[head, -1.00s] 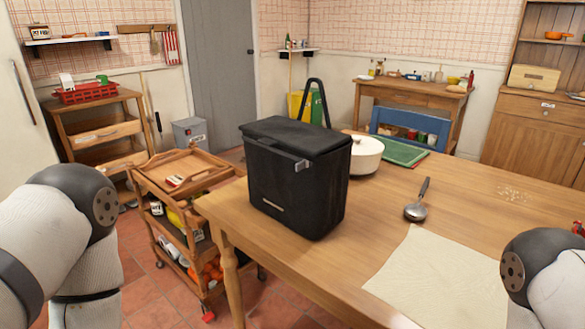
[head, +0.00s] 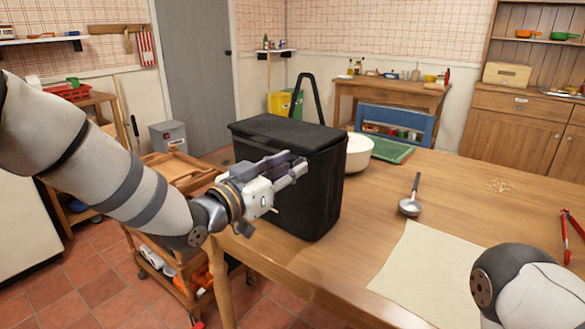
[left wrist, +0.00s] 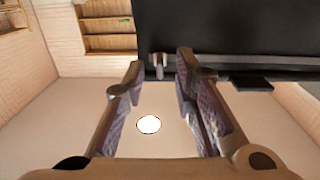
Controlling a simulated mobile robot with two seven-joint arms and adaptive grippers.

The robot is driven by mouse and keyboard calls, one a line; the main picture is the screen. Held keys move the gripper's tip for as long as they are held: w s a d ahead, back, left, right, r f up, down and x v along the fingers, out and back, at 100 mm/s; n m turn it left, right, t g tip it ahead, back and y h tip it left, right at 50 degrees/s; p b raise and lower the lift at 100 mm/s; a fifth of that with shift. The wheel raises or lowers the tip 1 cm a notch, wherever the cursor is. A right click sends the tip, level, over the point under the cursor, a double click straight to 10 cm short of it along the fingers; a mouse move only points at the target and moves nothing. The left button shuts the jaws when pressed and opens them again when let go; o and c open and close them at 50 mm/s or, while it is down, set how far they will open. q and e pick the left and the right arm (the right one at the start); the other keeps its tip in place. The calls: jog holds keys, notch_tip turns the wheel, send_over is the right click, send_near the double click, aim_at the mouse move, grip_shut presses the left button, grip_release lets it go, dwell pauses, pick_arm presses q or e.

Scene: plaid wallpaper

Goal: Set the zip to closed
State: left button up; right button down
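A black cooler bag (head: 310,205) with a raised handle stands on the wooden table, its lid down. My left gripper (head: 298,168) is in front of the bag's upper front edge, and its fingers cover the zip pull in the head view. In the left wrist view the small grey zip pull (left wrist: 158,66) hangs from the dark bag (left wrist: 230,30) between the tips of the open left gripper (left wrist: 160,74). I cannot tell whether a finger touches it. My right gripper is out of view; only part of the right arm shows.
On the table (head: 340,270) are a ladle (head: 411,203), a cream cloth (head: 430,275), a white pot (head: 358,152), a green board (head: 390,149) and red-handled pliers (head: 572,235). A wooden trolley (head: 175,168) stands left of the table, beneath my left arm.

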pick_arm(q)
jog(key=shift+w+d, duration=0.45)
jog(key=shift+w, duration=0.15)
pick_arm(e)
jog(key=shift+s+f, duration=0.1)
pick_arm(q)
jog(key=shift+c, duration=0.6)
grip_shut()
